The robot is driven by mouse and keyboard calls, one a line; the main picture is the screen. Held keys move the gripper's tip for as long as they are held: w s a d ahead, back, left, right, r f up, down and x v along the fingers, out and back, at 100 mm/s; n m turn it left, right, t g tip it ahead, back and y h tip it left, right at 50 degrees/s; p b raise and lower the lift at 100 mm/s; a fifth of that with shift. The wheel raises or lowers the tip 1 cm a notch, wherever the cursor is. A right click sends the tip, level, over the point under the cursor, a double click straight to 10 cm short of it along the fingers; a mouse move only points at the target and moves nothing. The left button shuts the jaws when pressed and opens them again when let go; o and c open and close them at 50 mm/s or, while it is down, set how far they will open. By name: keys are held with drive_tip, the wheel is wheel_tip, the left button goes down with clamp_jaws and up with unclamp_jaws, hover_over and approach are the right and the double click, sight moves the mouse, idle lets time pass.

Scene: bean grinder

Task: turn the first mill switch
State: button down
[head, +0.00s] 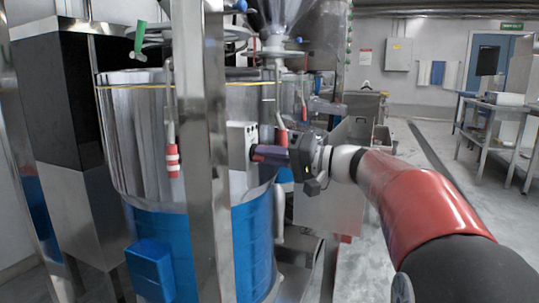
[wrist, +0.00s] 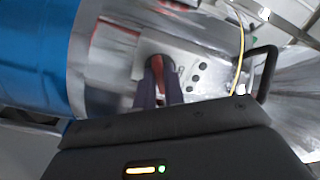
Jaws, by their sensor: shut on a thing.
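The mill switch is a red handle (wrist: 157,66) on a dark round base, set in a pale control panel (wrist: 190,62) in the wrist view. My gripper (wrist: 159,86) is shut on the red handle, one dark finger on each side of it. In the head view my gripper (head: 262,153) reaches from the right to the pale control box (head: 237,146) on the side of the mill. The switch itself is hidden there behind the fingers.
A large steel and blue drum (head: 145,130) stands at the left. A steel post (head: 205,150) rises in front of the mill, left of the box. A red-banded lever (head: 172,160) hangs nearby.

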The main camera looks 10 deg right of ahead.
drive_tip(key=m+p, duration=0.2)
drive_tip(key=m, duration=0.4)
drive_tip(key=shift+r, duration=0.1)
idle(0.5)
drive_tip(key=c, duration=1.5)
unclamp_jaws()
drive_tip(key=v, duration=0.8)
drive_tip(key=shift+a, duration=0.1)
